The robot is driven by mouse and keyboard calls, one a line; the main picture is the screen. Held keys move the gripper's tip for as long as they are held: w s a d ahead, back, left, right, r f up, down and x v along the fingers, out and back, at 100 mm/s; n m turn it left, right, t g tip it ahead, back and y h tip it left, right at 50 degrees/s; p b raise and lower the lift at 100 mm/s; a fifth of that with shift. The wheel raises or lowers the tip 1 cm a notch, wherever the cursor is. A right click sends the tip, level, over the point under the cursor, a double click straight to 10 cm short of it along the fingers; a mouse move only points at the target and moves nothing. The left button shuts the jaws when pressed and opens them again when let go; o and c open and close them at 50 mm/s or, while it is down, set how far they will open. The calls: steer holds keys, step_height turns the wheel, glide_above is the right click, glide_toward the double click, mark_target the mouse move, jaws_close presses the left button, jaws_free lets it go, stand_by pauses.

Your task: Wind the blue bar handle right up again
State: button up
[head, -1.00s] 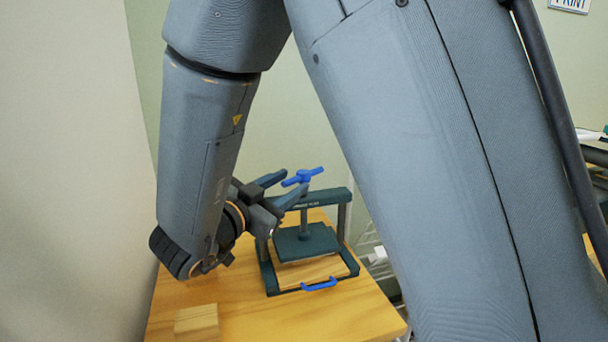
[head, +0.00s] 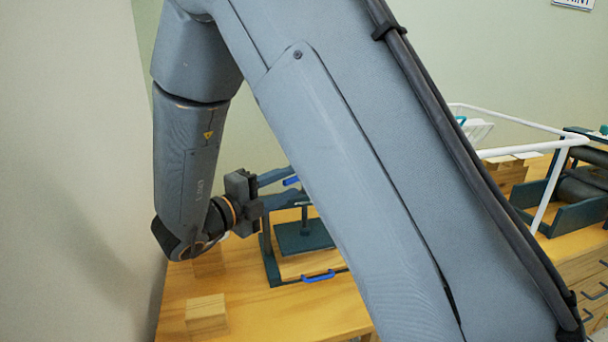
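The dark green press (head: 306,235) stands on the wooden table, with its flat plate on a screw above a wooden bed. The blue bar handle (head: 291,181) at the top of the screw is mostly hidden behind my arm; only its left end shows. My gripper (head: 285,187) is at the height of the bar handle, with its two fingers spread apart, one farther back and one nearer. The bar's left end shows between the fingers. I cannot tell whether they touch it. A second blue handle (head: 318,276) is on the front edge of the bed.
Wooden blocks stand on the table (head: 260,315) at the left, one in front (head: 206,314) and one behind (head: 208,262). A wall is close on the left. At the right are a white rack (head: 545,200) and another table with a roller press (head: 575,195).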

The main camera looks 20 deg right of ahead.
steer(key=p+x, duration=0.1)
steer(key=x, duration=0.5)
jaws_close()
